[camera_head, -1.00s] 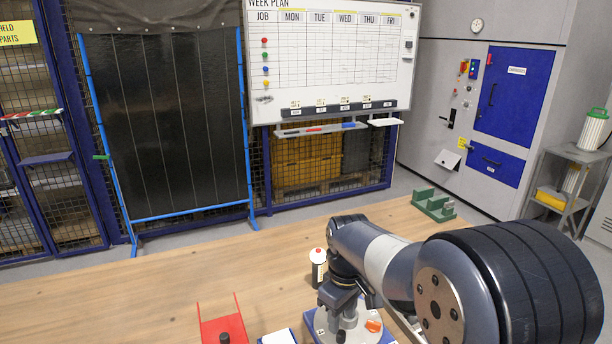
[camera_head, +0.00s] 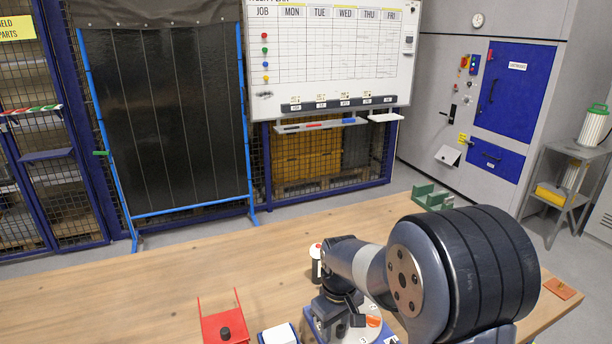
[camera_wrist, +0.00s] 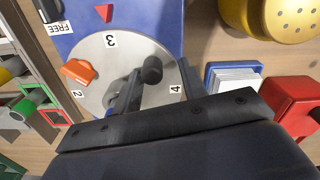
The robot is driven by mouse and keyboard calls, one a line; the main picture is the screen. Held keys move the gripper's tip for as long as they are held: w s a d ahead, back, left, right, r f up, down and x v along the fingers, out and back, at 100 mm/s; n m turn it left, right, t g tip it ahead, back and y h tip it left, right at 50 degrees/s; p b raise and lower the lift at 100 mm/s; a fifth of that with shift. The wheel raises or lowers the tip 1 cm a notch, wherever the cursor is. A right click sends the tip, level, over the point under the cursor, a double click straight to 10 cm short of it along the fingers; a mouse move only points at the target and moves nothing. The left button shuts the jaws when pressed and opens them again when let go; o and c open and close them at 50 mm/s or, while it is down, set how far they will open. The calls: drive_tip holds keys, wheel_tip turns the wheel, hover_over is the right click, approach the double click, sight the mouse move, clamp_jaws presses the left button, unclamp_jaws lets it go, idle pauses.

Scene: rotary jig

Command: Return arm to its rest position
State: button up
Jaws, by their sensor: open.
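My gripper (camera_head: 338,318) is low over the rotary jig in the head view, with my arm reaching in from the right. The wrist view shows its two dark fingers (camera_wrist: 160,88) apart, on either side of a black knob (camera_wrist: 152,69) on the grey disc (camera_wrist: 100,68). I cannot tell whether they touch it. The disc bears the numbers 2, 3 and 4 and an orange piece (camera_wrist: 77,72). A red triangle (camera_wrist: 103,12) on the blue base (camera_wrist: 160,22) points at 3. The disc is partly hidden by my gripper in the head view (camera_head: 372,335).
Green holders (camera_head: 432,198) are at the bench's far edge. The left of the wooden bench (camera_head: 120,290) is clear.

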drive_tip(key=m, duration=0.1)
drive_tip(key=w+a+m, duration=0.1)
drive_tip(key=m, duration=0.1)
drive_tip(key=shift+a, duration=0.15)
drive_tip(key=m, duration=0.1)
drive_tip(key=w+a+m, duration=0.1)
drive_tip(key=m, duration=0.1)
drive_tip(key=shift+w+p, duration=0.2)
drive_tip(key=shift+p, duration=0.1)
drive_tip(key=w+m, duration=0.1)
drive_tip(key=m, duration=0.2)
drive_tip(key=shift+w+a, duration=0.3)
drive_tip(key=shift+w, duration=0.05)
drive_tip(key=shift+w+m+p, duration=0.4)
drive_tip(key=shift+w+m, duration=0.2)
drive_tip(key=shift+m, duration=0.5)
